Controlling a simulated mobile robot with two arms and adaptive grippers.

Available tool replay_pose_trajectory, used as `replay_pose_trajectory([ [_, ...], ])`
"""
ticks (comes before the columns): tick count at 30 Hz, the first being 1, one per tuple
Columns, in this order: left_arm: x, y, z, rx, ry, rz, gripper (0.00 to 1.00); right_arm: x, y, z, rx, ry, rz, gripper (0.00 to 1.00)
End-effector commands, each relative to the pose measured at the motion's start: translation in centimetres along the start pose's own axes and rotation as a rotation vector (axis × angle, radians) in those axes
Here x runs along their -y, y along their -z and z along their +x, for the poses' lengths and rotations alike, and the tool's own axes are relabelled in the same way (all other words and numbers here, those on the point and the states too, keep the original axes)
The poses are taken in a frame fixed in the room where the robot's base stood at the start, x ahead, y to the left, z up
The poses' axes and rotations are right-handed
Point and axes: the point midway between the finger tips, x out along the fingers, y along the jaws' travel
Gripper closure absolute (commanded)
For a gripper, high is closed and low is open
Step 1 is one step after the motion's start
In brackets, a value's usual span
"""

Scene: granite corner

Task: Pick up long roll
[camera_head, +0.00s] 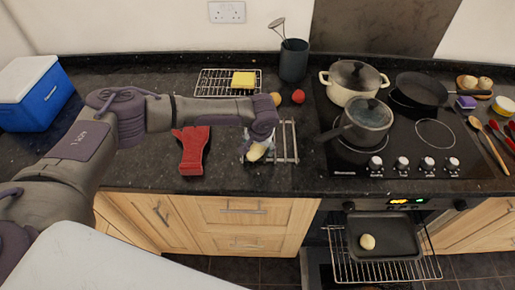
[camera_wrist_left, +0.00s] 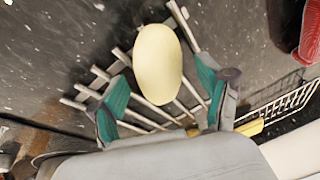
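The long roll is a pale, oval dough piece (camera_wrist_left: 158,62) on a small metal rack in the left wrist view. In the head view the long roll (camera_head: 257,152) shows just below my left gripper (camera_head: 254,146). In the left wrist view my left gripper (camera_wrist_left: 160,92) is open, with its teal-padded fingers apart on either side of the roll's near end. A gap shows between each finger and the roll, and I cannot tell the height between them. My right gripper is not in view.
The small rack (camera_head: 288,142) lies on the dark worktop between a red cloth-like item (camera_head: 192,148) and the hob with a saucepan (camera_head: 367,120). Behind are a wire rack (camera_head: 213,82) and utensil pot (camera_head: 294,62). Below, the open oven holds a tray (camera_head: 398,232) with another roll (camera_head: 367,241).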

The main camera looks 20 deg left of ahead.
Motion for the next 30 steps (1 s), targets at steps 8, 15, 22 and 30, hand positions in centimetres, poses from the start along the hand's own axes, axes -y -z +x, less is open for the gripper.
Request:
replay_pose_trajectory([
  [8,0.0,0.0,0.0,0.0,0.0,0.0,0.74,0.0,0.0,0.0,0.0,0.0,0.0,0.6],
  [15,0.0,0.0,-0.1,0.0,0.0,-0.001,0.85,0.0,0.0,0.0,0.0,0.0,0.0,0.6],
  [22,0.2,0.2,-0.8,-0.001,0.0,-0.002,0.85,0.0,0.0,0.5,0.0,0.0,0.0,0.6],
  [30,-0.9,1.5,-4.4,-0.004,-0.005,0.003,0.85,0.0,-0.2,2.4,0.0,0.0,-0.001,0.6],
])
